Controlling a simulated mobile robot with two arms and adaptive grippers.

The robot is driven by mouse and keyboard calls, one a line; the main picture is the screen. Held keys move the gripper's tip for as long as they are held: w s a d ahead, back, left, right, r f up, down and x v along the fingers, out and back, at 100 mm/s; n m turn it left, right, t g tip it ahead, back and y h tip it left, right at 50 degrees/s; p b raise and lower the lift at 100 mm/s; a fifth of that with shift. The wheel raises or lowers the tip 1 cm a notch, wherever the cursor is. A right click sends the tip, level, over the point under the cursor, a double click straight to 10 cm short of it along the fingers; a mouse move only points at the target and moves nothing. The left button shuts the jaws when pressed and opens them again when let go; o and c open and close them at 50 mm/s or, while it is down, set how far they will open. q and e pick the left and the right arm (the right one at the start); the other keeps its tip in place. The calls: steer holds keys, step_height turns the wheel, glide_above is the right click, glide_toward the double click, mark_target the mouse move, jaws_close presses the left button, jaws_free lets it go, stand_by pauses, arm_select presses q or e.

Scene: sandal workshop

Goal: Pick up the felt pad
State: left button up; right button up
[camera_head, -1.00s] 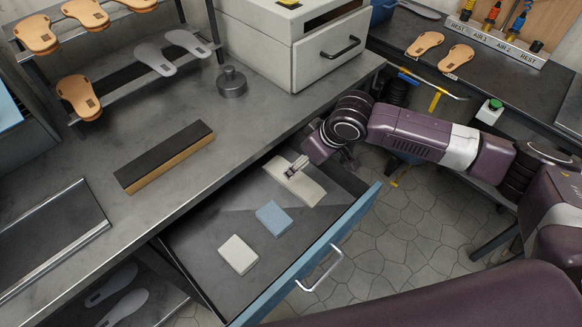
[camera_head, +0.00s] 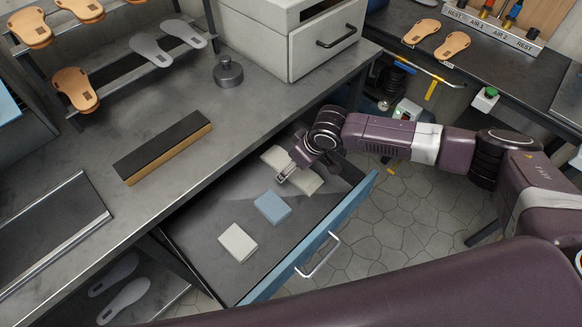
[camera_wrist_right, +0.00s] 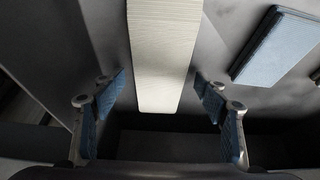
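A long cream pad (camera_head: 308,182), which I take for the felt pad, lies in the open drawer (camera_head: 190,278) below the workbench. My right gripper (camera_head: 283,178) is over its near side, and the wrist hides part of the pad. In the right wrist view the pad's ribbed surface (camera_wrist_right: 163,45) runs between the open blue-padded fingers (camera_wrist_right: 160,88), with a gap on each side. I cannot tell how high the fingers are above it. My left gripper is not in view.
A blue block (camera_head: 272,207) and a whitish block (camera_head: 238,243) lie in the same drawer, nearer its left end. The drawer's blue front (camera_head: 345,232) has a metal handle (camera_head: 319,256). The workbench edge runs along the drawer's far side.

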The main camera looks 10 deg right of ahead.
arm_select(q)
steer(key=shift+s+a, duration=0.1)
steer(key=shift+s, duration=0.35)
arm_select(e)
steer(key=c, duration=1.1)
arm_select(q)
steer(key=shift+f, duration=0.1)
arm_select(e)
steer(key=shift+r, duration=0.1)
